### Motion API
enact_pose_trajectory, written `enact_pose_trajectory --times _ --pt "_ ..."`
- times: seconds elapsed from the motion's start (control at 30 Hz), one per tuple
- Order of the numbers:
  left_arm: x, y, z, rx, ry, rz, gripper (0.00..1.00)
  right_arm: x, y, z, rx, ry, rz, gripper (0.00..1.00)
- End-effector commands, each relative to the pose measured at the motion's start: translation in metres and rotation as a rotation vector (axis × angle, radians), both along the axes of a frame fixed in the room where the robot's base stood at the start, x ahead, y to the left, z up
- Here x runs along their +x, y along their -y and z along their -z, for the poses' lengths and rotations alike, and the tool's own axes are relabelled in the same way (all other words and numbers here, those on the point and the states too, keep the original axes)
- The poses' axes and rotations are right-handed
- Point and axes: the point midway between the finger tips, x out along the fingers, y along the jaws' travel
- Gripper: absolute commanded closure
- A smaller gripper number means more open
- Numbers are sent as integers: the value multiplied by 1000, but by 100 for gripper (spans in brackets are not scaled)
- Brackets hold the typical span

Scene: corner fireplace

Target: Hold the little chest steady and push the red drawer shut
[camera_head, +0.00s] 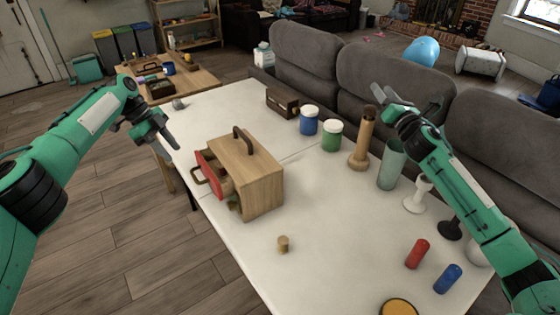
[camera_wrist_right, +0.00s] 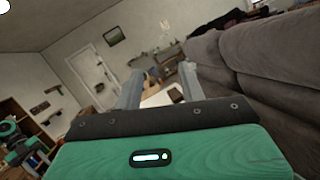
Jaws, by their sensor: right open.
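The little chest (camera_head: 260,185), a light wooden box with a dark handle on top, stands upright on the white table. The red drawer (camera_head: 209,176) sticks out of its left side, with a dark looped handle on its red front. My left gripper (camera_head: 166,138) is in the air to the upper left of the drawer, apart from it; its finger gap is not clear. My right gripper (camera_head: 376,97) is open and empty, raised over the far right of the table, away from the chest. Its two spread fingers show in the right wrist view (camera_wrist_right: 160,90).
On the white table (camera_head: 320,235), a small cork-like piece (camera_head: 283,244) lies in front of the chest. Blue (camera_head: 309,123) and green (camera_head: 331,138) jars, a wooden bottle (camera_head: 362,140) and a dark box (camera_head: 282,102) stand behind. Red (camera_head: 417,253) and blue (camera_head: 447,279) cylinders are at right.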

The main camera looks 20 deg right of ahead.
Motion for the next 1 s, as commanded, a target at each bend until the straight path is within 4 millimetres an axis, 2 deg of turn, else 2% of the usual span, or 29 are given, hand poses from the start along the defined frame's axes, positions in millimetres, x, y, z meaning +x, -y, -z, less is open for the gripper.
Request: enact_pose_trajectory --times 0.03,0.27,0.4,0.5,0.6,0.7,0.87,1.0 --pt "0 0 0 0 0 0 64 3 -29 4 -19 -16 -21 60" --pt "0 0 0 0 0 0 64 1 -147 36 -123 -115 -103 60" --pt "0 0 0 0 0 0 64 -13 -214 59 -203 -182 -159 60" --pt "0 0 0 0 0 0 64 -28 -256 76 -264 -229 -201 60" --pt "0 0 0 0 0 0 64 -44 -288 91 -320 -270 -236 60" --pt "0 0 0 0 0 0 64 -58 -310 103 -366 -302 -263 60" --pt "0 0 0 0 0 0 64 -70 -328 114 -406 -329 -287 60" --pt "0 0 0 0 0 0 64 -64 -334 117 -414 -335 -290 60"
